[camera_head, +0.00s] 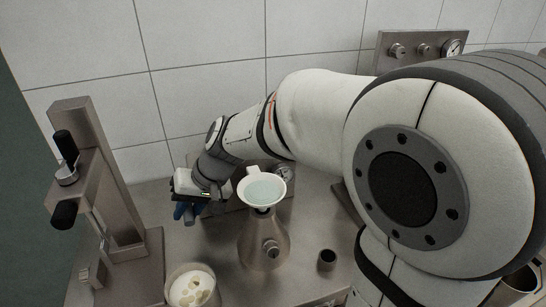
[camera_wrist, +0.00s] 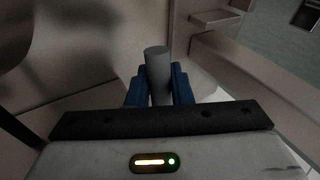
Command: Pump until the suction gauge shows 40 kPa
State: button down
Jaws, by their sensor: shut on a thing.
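My gripper (camera_head: 188,210), with blue fingers, is to the left of the flask in the head view. In the wrist view (camera_wrist: 159,92) its fingers are shut on a grey cylindrical handle (camera_wrist: 157,62), whose end stands up between them. The handle is hidden by my gripper in the head view. A round gauge (camera_head: 284,172) sits on a metal housing behind the funnel, partly hidden by it. Its reading is too small to tell.
A metal flask (camera_head: 265,243) with a white funnel (camera_head: 264,188) stands beside my gripper. A metal press-like stand (camera_head: 115,195) is at the left. A beaker with pale pieces (camera_head: 192,285) is in front, and a small dark cup (camera_head: 327,260) is right of the flask.

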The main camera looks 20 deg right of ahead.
jog(key=shift+r+g+p, duration=0.5)
jog(key=shift+r+p, duration=0.4)
jog(key=shift+p, duration=0.35)
jog(key=shift+g+p, duration=0.4)
jog(key=r+g+p, duration=0.1)
jog(key=p, duration=0.2)
jog(key=shift+r+m, duration=0.3)
jog(key=shift+m, duration=0.1)
jog(key=r+g+p, duration=0.1)
jog(key=p, duration=0.2)
jog(key=r+g+p, duration=0.1)
jog(key=p, duration=0.2)
jog(key=shift+w+m+g+p, duration=0.2)
jog(key=shift+m+g+p, duration=0.1)
jog(key=shift+m+g, duration=0.1)
jog(key=shift+f, duration=0.15)
jog(key=c, duration=0.5)
grip_release()
